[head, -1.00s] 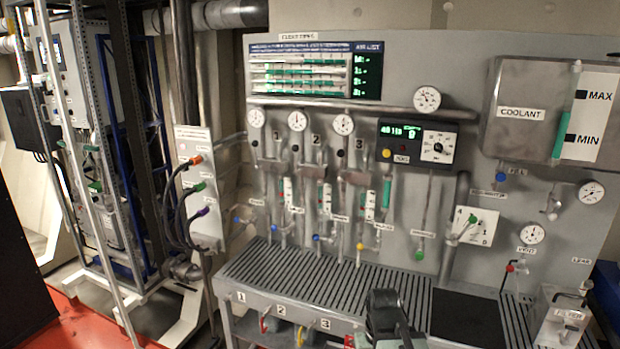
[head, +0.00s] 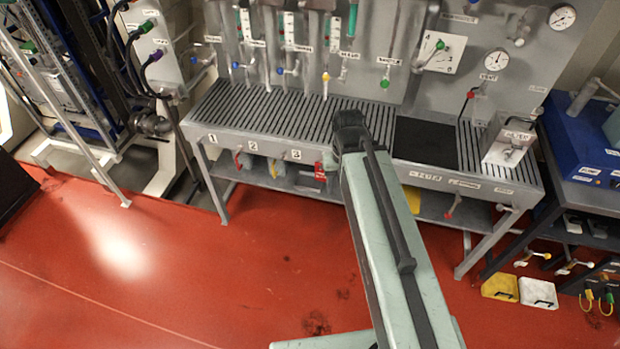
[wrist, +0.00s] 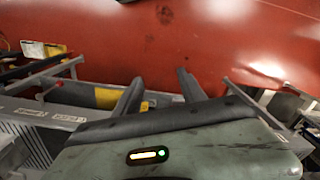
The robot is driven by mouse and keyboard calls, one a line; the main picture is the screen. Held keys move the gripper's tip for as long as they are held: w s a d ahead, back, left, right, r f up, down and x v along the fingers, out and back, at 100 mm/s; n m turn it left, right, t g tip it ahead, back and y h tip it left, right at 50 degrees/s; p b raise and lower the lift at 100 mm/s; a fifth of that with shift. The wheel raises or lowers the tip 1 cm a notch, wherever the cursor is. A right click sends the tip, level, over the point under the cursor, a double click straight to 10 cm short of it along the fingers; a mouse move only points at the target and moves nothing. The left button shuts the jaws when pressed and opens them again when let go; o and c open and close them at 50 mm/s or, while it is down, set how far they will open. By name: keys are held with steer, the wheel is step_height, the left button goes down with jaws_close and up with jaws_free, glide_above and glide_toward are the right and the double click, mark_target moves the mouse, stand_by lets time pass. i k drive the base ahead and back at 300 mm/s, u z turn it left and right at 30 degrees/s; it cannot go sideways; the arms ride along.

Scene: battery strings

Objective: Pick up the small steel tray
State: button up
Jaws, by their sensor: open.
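I cannot make out a small steel tray for certain in either view. My gripper (wrist: 158,88) shows in the wrist view as two dark fingers spread apart, with nothing between them. In the head view my arm reaches up to the front edge of the slatted steel bench (head: 270,120); the fingers cannot be made out there. The bench also shows at the lower left of the wrist view (wrist: 20,112).
A black mat (head: 425,143) and a steel box (head: 508,148) sit on the bench's right part. The floor at front left is clear.

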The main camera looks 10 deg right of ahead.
mark_target(305, 180)
steer(key=u, duration=3.95)
steer(key=k, duration=1.55)
steer(key=z, duration=0.6)
